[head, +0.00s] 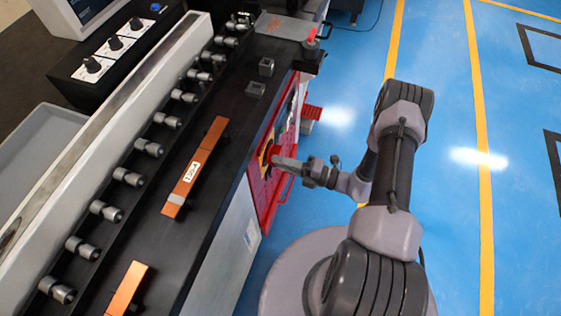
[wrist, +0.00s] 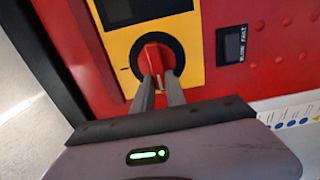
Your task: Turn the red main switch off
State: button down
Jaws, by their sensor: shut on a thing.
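The red main switch (wrist: 154,58) is a red knob on a black round disc, set on a yellow plate (wrist: 193,62) in the wrist view. My gripper (wrist: 160,82) has its two fingers closed on either side of the red knob. In the head view my gripper (head: 277,161) reaches from the right to the red side panel of the machine. The knob's handle stands close to upright in the wrist view, slightly tilted. The fingers hide its lower part. In the head view the switch is mostly hidden by the gripper.
The red panel (wrist: 280,50) carries a small dark display (wrist: 232,44) right of the switch. On the bench top lie copper bars (head: 196,165) and a row of metal rollers (head: 128,177). A red handle (head: 286,188) juts from the panel. Blue floor (head: 440,190) is clear at right.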

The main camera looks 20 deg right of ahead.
jog(key=c, duration=1.4)
grip_release()
jog(key=shift+o, duration=0.2)
jog(key=p+v, duration=0.3)
jog(key=v, duration=1.4)
jog(key=shift+s+d, duration=0.15)
jog(key=shift+d, duration=0.05)
